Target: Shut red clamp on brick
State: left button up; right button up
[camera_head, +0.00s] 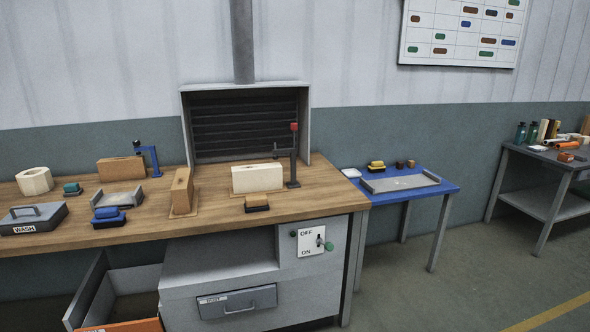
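The red clamp (293,155) stands on the wooden bench, a dark upright post with a red tip at its top. An arm reaches left from the post above the brick. A cream-white brick (257,179) lies just left of the post. I cannot tell whether the clamp touches it, but the red handle stands upright. Neither of my grippers is in view.
A blue clamp (152,159) stands beside a tan brick (120,167) farther left. An upright tan brick (181,191), brushes and a grey WASH box (33,219) share the bench. A blue table (446,188) stands right. An open drawer (84,293) juts out below.

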aim_at(294, 125)
jog(key=i, duration=0.2)
jog(key=k, duration=0.65)
jog(key=u, duration=0.5)
jog(key=i, duration=1.8)
jog(key=z, duration=0.65)
jog(key=i, duration=0.45)
jog(key=z, duration=0.45)
